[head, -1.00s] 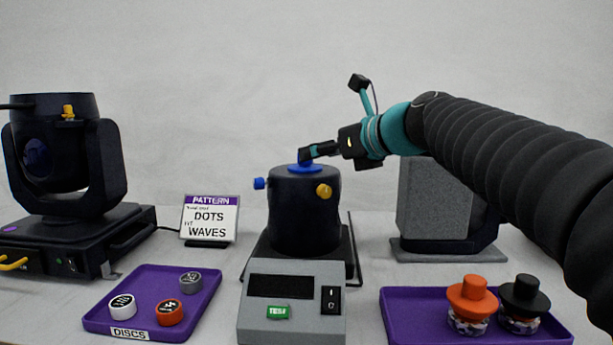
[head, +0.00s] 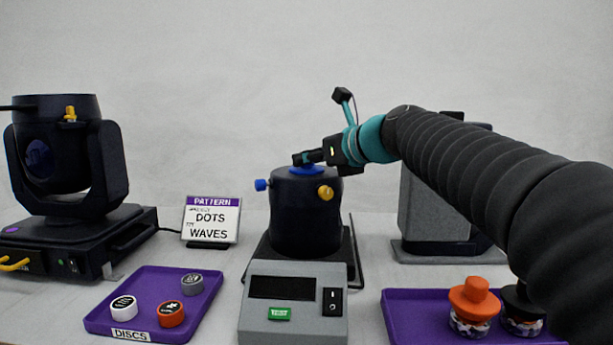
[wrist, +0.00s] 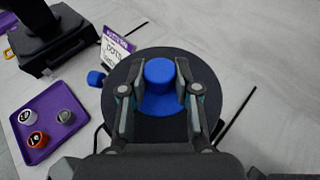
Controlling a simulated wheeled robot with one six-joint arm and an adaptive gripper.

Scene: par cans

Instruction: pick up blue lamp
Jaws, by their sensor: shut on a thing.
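The blue lamp (head: 307,171) has a round knob on a wider disc and sits upright in the top of the black par can (head: 306,215). In the wrist view the lamp (wrist: 159,78) lies in the middle of the can's round top. My gripper (head: 308,158) reaches in from the right and is shut on the lamp's knob. In the wrist view one finger of my gripper (wrist: 160,92) is on each side of the knob. In the head view the fingers hide most of the knob.
A grey tester (head: 292,309) stands in front of the can. A purple disc tray (head: 211,308) is at left and another purple tray (head: 403,318) at right. A moving-head light (head: 60,160) and a pattern sign (head: 211,217) stand behind at left. A grey block (head: 418,205) stands at right.

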